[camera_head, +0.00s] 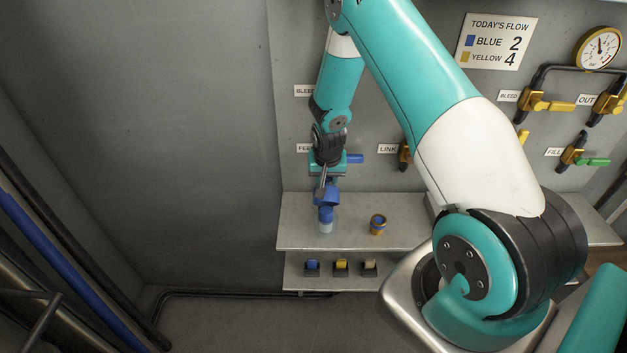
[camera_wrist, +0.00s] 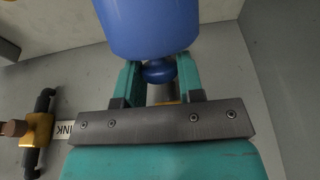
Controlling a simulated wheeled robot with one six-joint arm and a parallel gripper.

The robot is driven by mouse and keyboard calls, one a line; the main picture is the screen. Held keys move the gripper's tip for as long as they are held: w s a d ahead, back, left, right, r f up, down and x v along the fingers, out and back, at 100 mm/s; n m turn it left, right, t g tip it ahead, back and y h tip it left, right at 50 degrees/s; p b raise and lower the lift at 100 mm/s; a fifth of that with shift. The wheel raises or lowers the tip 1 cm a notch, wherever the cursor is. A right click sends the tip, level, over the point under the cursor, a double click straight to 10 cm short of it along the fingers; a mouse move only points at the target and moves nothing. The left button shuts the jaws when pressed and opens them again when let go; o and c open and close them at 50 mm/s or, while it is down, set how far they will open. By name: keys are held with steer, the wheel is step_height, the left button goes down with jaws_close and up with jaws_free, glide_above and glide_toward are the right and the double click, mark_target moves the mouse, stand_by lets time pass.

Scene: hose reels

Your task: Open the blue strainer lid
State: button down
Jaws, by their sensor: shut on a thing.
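The blue strainer (camera_head: 326,228) stands on the shelf at the left, with a pale, see-through lower body and a blue upper part. The blue lid (camera_head: 327,197) shows just above it and looks tilted; I cannot tell whether they touch. In the wrist view the lid (camera_wrist: 152,25) fills the top middle, with a small round blue knob (camera_wrist: 160,71) on it. My gripper (camera_wrist: 159,73) has its two teal fingers on either side of this knob, shut on it. In the head view my gripper (camera_head: 323,182) is small and partly hidden by the wrist.
A second small strainer (camera_head: 377,224), yellowish with a blue inside, stands right on the same shelf (camera_head: 410,238). Small bins with blue, yellow and pale pieces (camera_head: 341,267) sit below. Behind are a blue valve handle (camera_head: 355,158), yellow valves (camera_head: 540,103) and a gauge (camera_head: 598,48).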

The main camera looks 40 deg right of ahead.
steer(key=shift+d, duration=0.1)
steer(key=c, duration=0.8)
jaws_free()
steer(key=b+v, duration=0.2)
steer(key=v, duration=1.5)
steer(key=shift+r+b, duration=0.2)
steer(key=shift+b, duration=0.1)
steer(key=shift+o, duration=0.2)
